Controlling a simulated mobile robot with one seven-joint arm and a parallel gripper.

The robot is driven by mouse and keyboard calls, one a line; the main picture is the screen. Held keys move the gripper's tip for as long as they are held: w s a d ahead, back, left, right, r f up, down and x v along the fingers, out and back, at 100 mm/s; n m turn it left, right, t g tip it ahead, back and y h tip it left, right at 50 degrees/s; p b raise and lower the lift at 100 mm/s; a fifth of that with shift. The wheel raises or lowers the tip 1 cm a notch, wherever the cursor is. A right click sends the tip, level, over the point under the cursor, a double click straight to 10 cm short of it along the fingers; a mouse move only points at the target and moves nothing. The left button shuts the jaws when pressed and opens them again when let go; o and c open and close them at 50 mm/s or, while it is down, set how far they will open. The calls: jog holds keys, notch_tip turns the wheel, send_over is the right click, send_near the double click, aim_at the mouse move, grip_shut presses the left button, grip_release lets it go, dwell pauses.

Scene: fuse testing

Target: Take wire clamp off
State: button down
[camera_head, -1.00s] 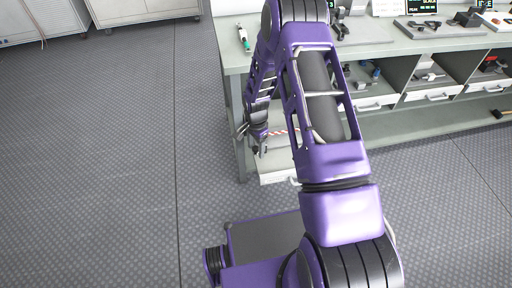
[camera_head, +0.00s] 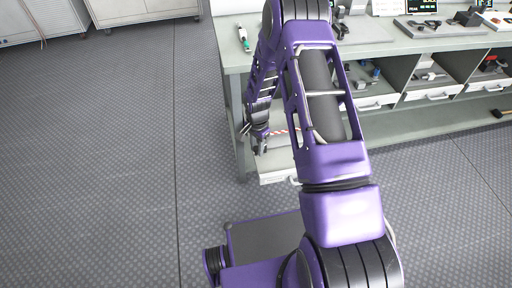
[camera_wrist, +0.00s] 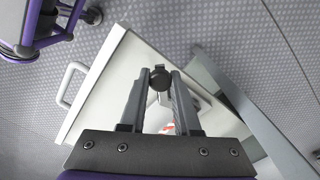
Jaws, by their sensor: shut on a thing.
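My gripper (camera_wrist: 160,72) shows in the wrist view with its two grey fingers closed around a small black, round-ended thing (camera_wrist: 160,82). It may be the wire clamp, but its full shape is hidden between the fingers. The gripper is over an open white drawer (camera_wrist: 104,92), with a bit of red and white striping seen between the fingers. In the head view my gripper (camera_head: 261,148) hangs low at the left end of the workbench, over the same drawer (camera_head: 273,178). I cannot tell from there what it holds.
The workbench (camera_head: 420,47) has open compartments and small drawers at the right. A green-and-white tool (camera_head: 243,38) lies on its left corner. The bench edge (camera_wrist: 245,110) is close to the right of my gripper. The floor at the left is clear.

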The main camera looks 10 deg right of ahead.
jog(key=d+n, duration=0.1)
jog(key=n, duration=0.1)
jog(key=s+n+b, duration=0.1)
jog(key=n, duration=0.1)
jog(key=shift+d, duration=0.35)
jog(key=n, duration=0.1)
jog(key=d+n, duration=0.1)
jog(key=n+b, duration=0.1)
jog(key=shift+s+d+n, duration=0.2)
jog(key=shift+d+n, duration=0.1)
jog(key=shift+n, duration=0.1)
jog(key=n, duration=0.1)
jog(key=d+n, duration=0.1)
jog(key=n, duration=0.1)
jog(key=shift+d+b, duration=0.3)
jog(key=shift+b, duration=0.05)
jog(key=shift+w+d+n, duration=0.2)
jog(key=shift+d+n, duration=0.15)
jog(key=shift+n, duration=0.65)
jog(key=shift+w+d+n, duration=0.15)
jog(key=shift+d+n, duration=0.2)
jog(key=shift+n, duration=0.65)
jog(key=shift+d, duration=0.1)
jog(key=c, duration=0.6)
grip_release()
notch_tip(320, 180, up, 18)
jog(key=p, duration=0.2)
jog(key=shift+f+p, duration=0.25)
jog(key=shift+p, duration=0.05)
